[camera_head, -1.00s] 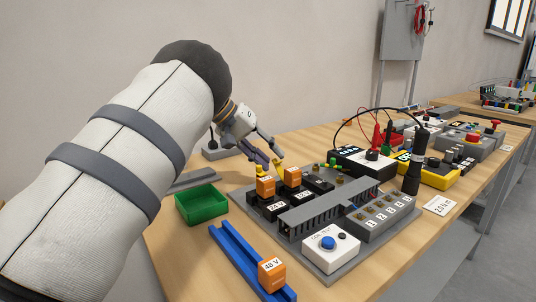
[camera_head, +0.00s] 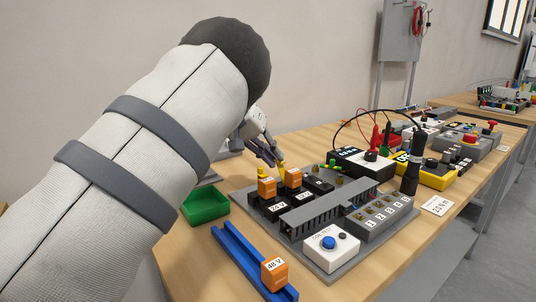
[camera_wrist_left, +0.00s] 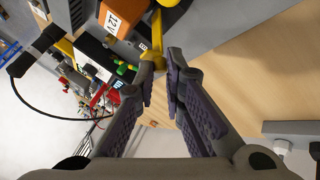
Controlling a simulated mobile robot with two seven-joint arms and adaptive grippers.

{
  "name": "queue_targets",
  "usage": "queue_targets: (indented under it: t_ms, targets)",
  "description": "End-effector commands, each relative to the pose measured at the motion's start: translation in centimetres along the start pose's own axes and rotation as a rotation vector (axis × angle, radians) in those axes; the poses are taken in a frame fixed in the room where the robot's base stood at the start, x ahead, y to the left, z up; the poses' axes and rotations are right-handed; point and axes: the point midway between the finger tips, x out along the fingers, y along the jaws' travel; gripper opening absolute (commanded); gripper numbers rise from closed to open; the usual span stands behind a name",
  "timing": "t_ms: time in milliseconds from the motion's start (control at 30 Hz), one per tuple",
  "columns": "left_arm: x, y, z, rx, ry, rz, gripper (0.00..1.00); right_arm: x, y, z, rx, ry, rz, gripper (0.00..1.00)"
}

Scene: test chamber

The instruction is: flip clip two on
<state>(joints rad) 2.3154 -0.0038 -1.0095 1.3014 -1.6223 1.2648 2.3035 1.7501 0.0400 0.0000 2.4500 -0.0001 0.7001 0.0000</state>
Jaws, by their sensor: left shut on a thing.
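The orange relay blocks stand in black sockets on the grey board: a left one (camera_head: 266,187) and a right one (camera_head: 293,178). Small yellow clips rise at their far side. My left gripper (camera_head: 279,163) reaches down behind the blocks, its fingertips at a yellow clip (camera_head: 282,170). In the left wrist view the gripper (camera_wrist_left: 159,66) has its tips closed around the end of this yellow clip (camera_wrist_left: 152,52), beside an orange block marked 12 V (camera_wrist_left: 118,14). The clip's lower part is hidden behind the block in the head view. My right gripper is not in view.
A green tray (camera_head: 205,206) and a blue rail (camera_head: 244,258) with an orange 48 V block (camera_head: 274,273) lie in front. A white box with a blue button (camera_head: 329,247) and a black upright handle (camera_head: 411,173) stand to the right. Bare wood lies behind.

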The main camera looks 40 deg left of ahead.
Motion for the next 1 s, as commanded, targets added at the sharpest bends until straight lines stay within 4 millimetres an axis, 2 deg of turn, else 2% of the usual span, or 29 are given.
queue_targets:
  t_ms: [433,1000]
  targets:
    - [-0.4,2.2,1.1,0.188,0.135,-0.186,0.0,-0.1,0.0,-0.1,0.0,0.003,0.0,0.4]
    - [-0.4,2.8,1.5,0.254,0.184,-0.251,0.0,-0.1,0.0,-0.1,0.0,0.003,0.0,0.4]
